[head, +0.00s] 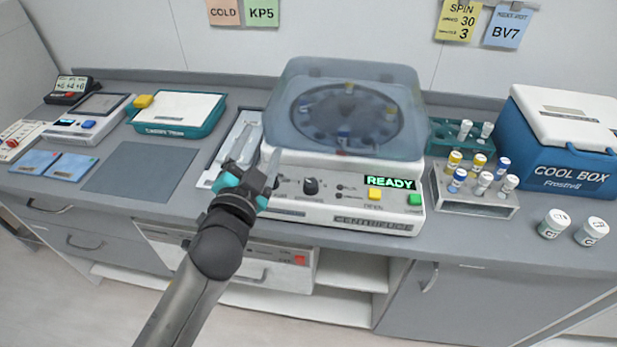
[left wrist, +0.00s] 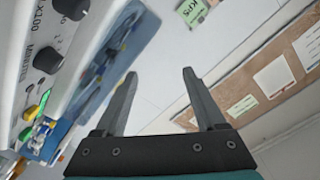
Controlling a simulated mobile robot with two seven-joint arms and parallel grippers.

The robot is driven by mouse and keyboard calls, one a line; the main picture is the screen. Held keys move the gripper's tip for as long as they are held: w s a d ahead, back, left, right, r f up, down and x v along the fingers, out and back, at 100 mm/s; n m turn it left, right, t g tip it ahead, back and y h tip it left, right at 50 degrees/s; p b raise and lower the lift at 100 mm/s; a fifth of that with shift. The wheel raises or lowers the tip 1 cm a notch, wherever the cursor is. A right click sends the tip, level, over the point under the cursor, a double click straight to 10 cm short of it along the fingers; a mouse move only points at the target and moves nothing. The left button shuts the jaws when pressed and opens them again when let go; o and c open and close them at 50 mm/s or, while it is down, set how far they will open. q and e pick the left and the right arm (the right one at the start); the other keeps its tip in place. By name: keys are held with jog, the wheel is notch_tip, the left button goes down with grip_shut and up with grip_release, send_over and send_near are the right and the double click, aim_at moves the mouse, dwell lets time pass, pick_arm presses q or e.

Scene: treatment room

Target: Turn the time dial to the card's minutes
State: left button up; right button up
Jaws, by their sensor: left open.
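The centrifuge (head: 330,205) stands mid-bench with its lid down and a lit READY display (head: 390,183). The time dial (head: 311,186) is a black knob on its front panel. In the left wrist view a black knob (left wrist: 47,57) sits beside the word MINUTES, with another knob (left wrist: 70,8) near x100. The yellow SPIN card (head: 458,20) on the wall shows 30 and, below it, 3. My left gripper (head: 257,152) is open and empty in front of the centrifuge's left side, left of the time dial and apart from it. Its fingers (left wrist: 160,73) hold nothing. My right gripper is out of view.
A yellow button (head: 375,194) and a green button (head: 415,199) lie right of the dial. A tube rack (head: 478,200) and a blue cool box (head: 565,150) stand to the right. A grey mat (head: 140,171) lies bare at left.

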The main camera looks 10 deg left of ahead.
pick_arm(q)
jog(key=w+d+r+m+t+h, duration=0.1)
jog(key=d+r+m+t+h, duration=0.2)
jog(key=d+r+m+h, duration=0.45)
jog(key=s+d+r+m+g+h, duration=0.3)
jog(key=d+r+m+g+h, duration=0.25)
jog(key=m, duration=0.55)
jog(key=s+d+r+m+g+h, duration=0.2)
jog(key=d+m+g+h, duration=0.35)
jog(key=m+g, duration=0.35)
jog(key=m+g+y, duration=0.4)
jog(key=m+y, duration=0.5)
jog(key=y, duration=0.7)
send_near(311, 183)
jog(key=shift+t, duration=0.25)
jog(key=x, duration=0.8)
jog(key=shift+s+f, duration=0.1)
jog(key=shift+f, duration=0.25)
